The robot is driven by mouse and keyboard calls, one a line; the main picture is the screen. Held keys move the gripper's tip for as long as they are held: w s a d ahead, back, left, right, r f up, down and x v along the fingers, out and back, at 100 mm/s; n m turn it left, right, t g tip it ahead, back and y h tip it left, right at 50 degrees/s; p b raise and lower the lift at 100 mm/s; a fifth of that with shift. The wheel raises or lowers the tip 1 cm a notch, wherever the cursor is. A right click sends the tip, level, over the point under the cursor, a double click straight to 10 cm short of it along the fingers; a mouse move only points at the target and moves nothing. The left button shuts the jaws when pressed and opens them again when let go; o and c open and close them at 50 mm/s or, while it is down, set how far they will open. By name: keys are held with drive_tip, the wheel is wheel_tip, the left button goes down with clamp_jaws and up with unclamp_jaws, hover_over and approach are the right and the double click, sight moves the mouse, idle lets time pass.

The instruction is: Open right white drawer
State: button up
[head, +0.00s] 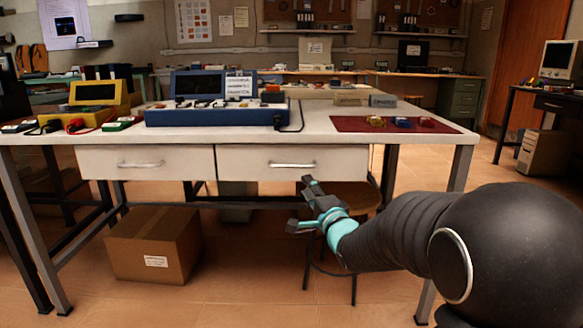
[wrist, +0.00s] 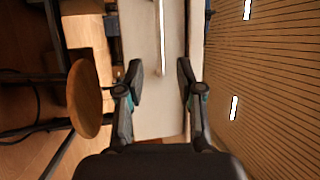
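The right white drawer (head: 250,160) is under the tabletop and looks shut, its front level with the left drawer's. Its metal bar handle (head: 292,165) is at the middle of its front. My gripper (head: 302,204) is open, below and slightly right of the handle in the head view, with nothing between its fingers. In the wrist view, turned on its side, the drawer front (wrist: 146,50) shows as a pale upright band. The handle (wrist: 162,38) runs up from the gap between my open fingers (wrist: 158,76). I see no contact.
The left white drawer (head: 110,163) is beside it. A stool (head: 350,195) stands under the table behind my gripper, close to the table leg (head: 388,172). A cardboard box (head: 153,245) sits on the floor at left. The tabletop (head: 312,122) holds instruments and a red mat (head: 345,124).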

sight(292, 167)
drive_tip(key=x, duration=1.2)
clamp_jaws()
